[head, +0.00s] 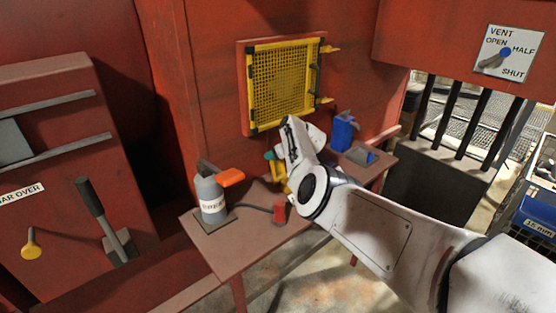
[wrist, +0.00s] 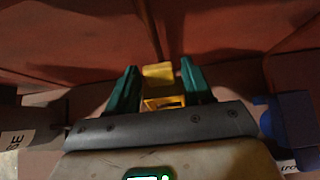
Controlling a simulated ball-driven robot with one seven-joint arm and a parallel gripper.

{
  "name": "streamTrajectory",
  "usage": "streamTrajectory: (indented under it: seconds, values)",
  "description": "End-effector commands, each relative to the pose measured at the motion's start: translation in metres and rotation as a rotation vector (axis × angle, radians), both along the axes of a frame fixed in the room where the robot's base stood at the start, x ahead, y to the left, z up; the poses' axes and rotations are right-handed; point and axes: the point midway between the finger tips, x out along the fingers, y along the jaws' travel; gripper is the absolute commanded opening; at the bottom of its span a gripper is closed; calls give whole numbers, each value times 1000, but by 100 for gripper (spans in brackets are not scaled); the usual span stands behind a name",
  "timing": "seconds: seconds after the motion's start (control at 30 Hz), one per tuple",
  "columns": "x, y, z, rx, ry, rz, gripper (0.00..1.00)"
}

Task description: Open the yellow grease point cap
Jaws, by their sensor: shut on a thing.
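The yellow grease point cap (wrist: 158,74) is in the middle of the wrist view, between my two green fingers. A yellow part with a dark recess (wrist: 164,102) shows just below it. My gripper (wrist: 158,66) is shut on the yellow cap. I cannot tell how far the cap is turned or lifted.
The brown table (head: 240,243) carries a grey canister with an orange handle (head: 212,192), a small red piece (head: 280,213) and a blue container (head: 344,131). A yellow mesh guard (head: 283,83) hangs on the red wall above. A vent lever plate (head: 508,52) is at upper right.

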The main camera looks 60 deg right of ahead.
Motion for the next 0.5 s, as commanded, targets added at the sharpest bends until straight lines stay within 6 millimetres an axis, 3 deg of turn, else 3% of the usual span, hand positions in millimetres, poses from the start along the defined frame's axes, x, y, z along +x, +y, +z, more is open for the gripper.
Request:
streamTrajectory:
  seconds: [0.03,0.5]
  values:
    - [7,-1,6,-9,-18,-2,0]
    - [12,-3,5,-10,-18,-1,0]
